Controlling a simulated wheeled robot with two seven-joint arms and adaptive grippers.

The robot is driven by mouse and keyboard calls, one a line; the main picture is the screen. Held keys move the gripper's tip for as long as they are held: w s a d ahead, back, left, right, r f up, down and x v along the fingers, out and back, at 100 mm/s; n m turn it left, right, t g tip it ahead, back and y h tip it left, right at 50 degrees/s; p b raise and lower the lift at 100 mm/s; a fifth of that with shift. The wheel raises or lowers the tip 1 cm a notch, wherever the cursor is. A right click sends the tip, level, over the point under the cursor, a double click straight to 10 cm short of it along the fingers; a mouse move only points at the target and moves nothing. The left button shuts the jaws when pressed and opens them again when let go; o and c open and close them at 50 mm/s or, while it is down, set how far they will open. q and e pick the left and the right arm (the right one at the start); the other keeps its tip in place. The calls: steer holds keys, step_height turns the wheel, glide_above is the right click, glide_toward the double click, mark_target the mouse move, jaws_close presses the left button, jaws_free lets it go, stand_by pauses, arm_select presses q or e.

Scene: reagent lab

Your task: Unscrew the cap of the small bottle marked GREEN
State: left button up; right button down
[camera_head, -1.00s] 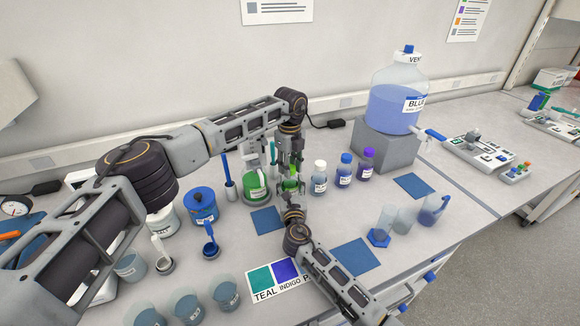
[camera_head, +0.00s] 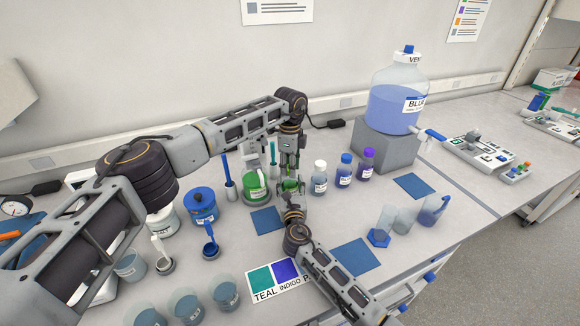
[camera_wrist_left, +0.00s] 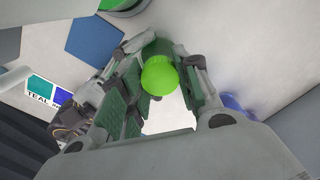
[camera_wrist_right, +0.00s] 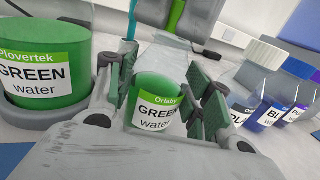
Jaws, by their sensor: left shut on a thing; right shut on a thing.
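The small bottle marked GREEN (camera_wrist_right: 157,104) stands upright between the pads of my right gripper (camera_head: 291,188), which is shut on its body. Its label and green liquid show in the right wrist view. The bright green round cap (camera_wrist_left: 158,76) is between the fingers of my left gripper (camera_head: 289,170), which points down from above and is shut on it. The cap is out of the right wrist view, and the fingers mostly hide it in the head view. I cannot tell whether the cap is still on the neck.
A large GREEN container (camera_head: 255,185) stands just left of the grippers. White-capped (camera_head: 319,178), blue-capped (camera_head: 344,170) and purple-capped (camera_head: 367,164) small bottles stand close on the right. Blue mats (camera_head: 352,257) and a teal-indigo card (camera_head: 277,277) lie in front.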

arm_select(q)
steer(key=shift+w, duration=0.1)
steer(key=o, duration=1.1)
steer(key=shift+r, duration=0.1)
steer(key=shift+r, duration=2.15)
steer(key=shift+r, duration=0.1)
